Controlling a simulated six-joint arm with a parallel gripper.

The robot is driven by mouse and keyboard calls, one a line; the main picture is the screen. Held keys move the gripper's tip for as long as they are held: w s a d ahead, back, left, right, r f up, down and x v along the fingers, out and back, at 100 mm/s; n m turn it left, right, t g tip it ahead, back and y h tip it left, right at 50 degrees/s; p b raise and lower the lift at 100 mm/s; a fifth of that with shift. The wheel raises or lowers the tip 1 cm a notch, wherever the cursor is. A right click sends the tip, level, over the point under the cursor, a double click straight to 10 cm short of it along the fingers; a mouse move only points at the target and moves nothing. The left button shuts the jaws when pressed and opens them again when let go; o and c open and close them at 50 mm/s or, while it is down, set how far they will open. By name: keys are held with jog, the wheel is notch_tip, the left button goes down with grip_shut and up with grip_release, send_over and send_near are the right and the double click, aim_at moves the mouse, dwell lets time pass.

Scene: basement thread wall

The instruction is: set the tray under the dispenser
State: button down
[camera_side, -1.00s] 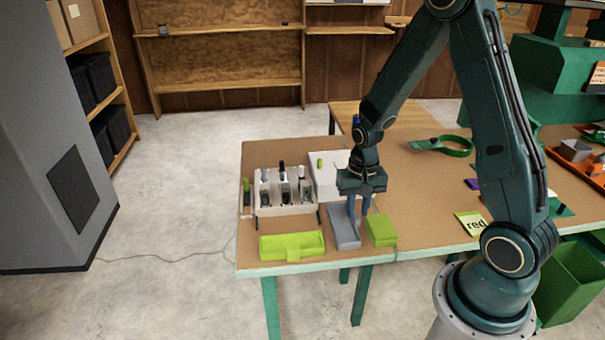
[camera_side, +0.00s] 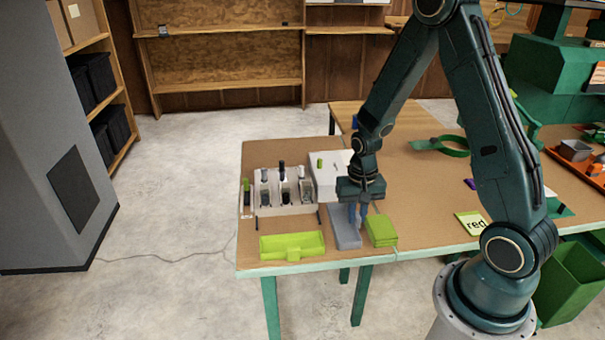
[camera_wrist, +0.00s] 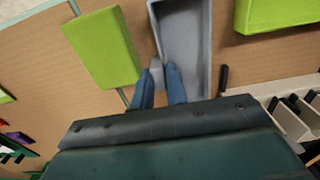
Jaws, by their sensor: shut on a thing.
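A long grey tray (camera_side: 347,233) lies on the cork-topped table near its front edge. It shows in the wrist view as an open trough (camera_wrist: 186,45) with a small tab on its side. My gripper (camera_side: 358,217) points down at the tray's right side. In the wrist view my blue fingers (camera_wrist: 159,84) are shut on that tab. A white dispenser rack (camera_side: 286,191) with several dark upright units stands to the left of the tray, further back. My gripper hides part of the tray's far end in the side view.
A lime green tray (camera_side: 292,246) lies at the table's front left. A lime green block (camera_side: 381,230) sits just right of the grey tray. A white box (camera_side: 328,178) stands right of the rack. Bare table lies between the rack and the lime tray.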

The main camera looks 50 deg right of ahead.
aim_at(357, 215)
jog(key=shift+r, duration=0.1)
jog(key=shift+r, duration=2.4)
notch_tip(357, 215, up, 7)
jog(key=w+a+m, duration=1.2)
jog(key=a+m, duration=0.1)
jog(key=m, duration=0.5)
jog(key=f, duration=0.5)
jog(key=shift+s+d, duration=0.15)
jog(key=shift+d, duration=0.15)
jog(key=shift+f, duration=0.2)
jog(key=shift+f, duration=1.6)
